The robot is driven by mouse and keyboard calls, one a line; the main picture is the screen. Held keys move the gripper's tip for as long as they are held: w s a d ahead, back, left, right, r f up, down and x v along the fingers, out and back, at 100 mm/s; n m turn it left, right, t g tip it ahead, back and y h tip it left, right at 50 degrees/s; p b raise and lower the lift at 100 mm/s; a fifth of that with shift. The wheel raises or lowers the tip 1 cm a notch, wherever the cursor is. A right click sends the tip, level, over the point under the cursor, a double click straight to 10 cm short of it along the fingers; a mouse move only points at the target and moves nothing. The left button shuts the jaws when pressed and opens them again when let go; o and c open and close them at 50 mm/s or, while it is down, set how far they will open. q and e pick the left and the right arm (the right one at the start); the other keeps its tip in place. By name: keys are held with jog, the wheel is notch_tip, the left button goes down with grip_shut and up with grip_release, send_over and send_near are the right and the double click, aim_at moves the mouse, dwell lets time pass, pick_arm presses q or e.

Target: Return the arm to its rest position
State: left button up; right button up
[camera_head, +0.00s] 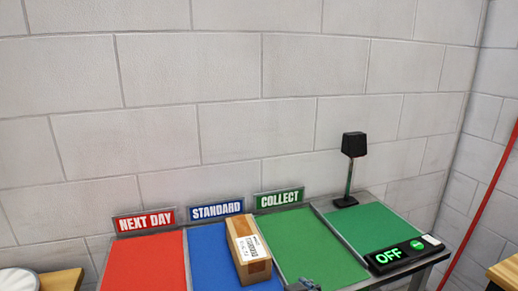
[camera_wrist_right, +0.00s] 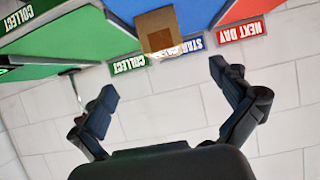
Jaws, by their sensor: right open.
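My right gripper (camera_wrist_right: 162,80) is open and empty in the right wrist view, its two dark fingers spread wide apart. That view is upside down, with the bench at its top. A brown cardboard box (camera_head: 250,250) with a white label lies on the right part of the blue STANDARD lane (camera_head: 207,262). The box also shows in the right wrist view (camera_wrist_right: 158,30), beyond the fingertips and apart from them. A small grey part, probably of my right gripper, shows at the bottom edge of the head view. My left gripper is not in view.
The red NEXT DAY lane (camera_head: 150,262) and green COLLECT lane (camera_head: 310,245) look clear. At right, a green panel (camera_head: 375,228) holds a black scanner-like post (camera_head: 352,147) and an OFF display (camera_head: 390,256). A block wall (camera_head: 250,90) stands behind. Wooden surfaces show at both lower corners.

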jog(key=s+d+f+m+g+h, duration=0.1)
jog(key=s+d+f+g, duration=0.2)
jog(key=s+d+f, duration=0.5)
jog(key=s+d+f+g+h, duration=0.1)
jog(key=s+d+f+g, duration=0.15)
jog(key=s+f, duration=0.5)
jog(key=s+d+f+m+g+h, duration=0.1)
jog(key=s+d+f+g+h, duration=0.15)
jog(key=s+d+f, duration=0.55)
jog(key=s+a+f+g, duration=0.1)
jog(key=s+f, duration=0.1)
jog(key=f, duration=1)
jog(key=s+a+f, duration=0.1)
jog(key=s+f, duration=0.1)
jog(key=f, duration=1)
jog(key=s+d+f+g, duration=0.1)
jog(key=s+d+f, duration=0.2)
jog(key=s+f, duration=1.2)
jog(key=shift+s+n+g+y, duration=0.3)
jog(key=shift+s+n+y, duration=0.1)
jog(key=shift+s, duration=0.15)
